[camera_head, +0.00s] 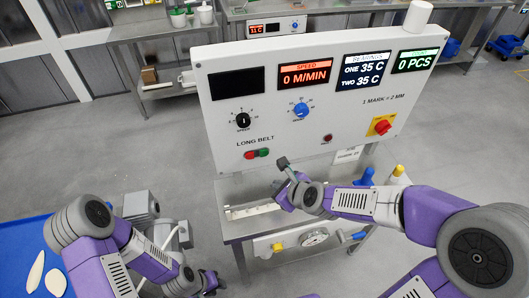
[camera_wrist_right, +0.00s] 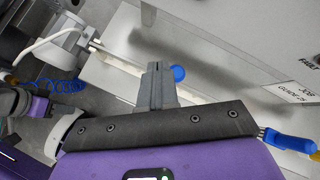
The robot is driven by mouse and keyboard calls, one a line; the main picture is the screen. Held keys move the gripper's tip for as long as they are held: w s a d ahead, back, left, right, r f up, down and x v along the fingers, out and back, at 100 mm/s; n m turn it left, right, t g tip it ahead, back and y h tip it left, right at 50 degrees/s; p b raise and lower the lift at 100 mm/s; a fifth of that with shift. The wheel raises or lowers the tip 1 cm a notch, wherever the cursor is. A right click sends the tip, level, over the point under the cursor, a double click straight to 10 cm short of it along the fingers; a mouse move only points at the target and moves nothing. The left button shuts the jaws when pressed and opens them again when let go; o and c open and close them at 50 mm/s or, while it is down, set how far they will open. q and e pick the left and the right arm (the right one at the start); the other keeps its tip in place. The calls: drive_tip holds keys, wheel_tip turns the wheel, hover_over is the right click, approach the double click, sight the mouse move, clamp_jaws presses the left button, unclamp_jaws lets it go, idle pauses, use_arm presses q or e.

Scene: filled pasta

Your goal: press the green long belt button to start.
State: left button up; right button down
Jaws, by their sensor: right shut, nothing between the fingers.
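The green long belt button (camera_head: 264,152) is on the white control panel (camera_head: 225,125), under the words LONG BELT. A red button (camera_head: 250,155) sits just left of it. My right gripper (camera_head: 283,163) is shut and empty, a little right of and below the green button in the head view. I cannot tell its distance from the panel face. In the right wrist view the shut fingers (camera_wrist_right: 155,70) show, but the green button does not. My left gripper (camera_head: 209,282) is low at the bottom, away from the panel, and its fingers are unclear.
The panel has a black knob (camera_head: 244,120), a blue knob (camera_head: 301,109) and a red-yellow switch (camera_head: 381,126). The speed display (camera_head: 305,76) reads 0 M/MIN and the counter (camera_head: 415,60) 0 PCS. A metal table (camera_head: 232,222) stands below. A blue surface (camera_head: 30,245) lies at left.

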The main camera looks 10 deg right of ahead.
sight(264, 153)
drive_tip(key=shift+w, duration=0.15)
drive_tip(key=w+p, duration=0.4)
drive_tip(key=w, duration=0.4)
drive_tip(key=shift+w+a, duration=0.15)
drive_tip(key=shift+w, duration=0.2)
idle(1.7)
drive_tip(key=shift+w, duration=0.4)
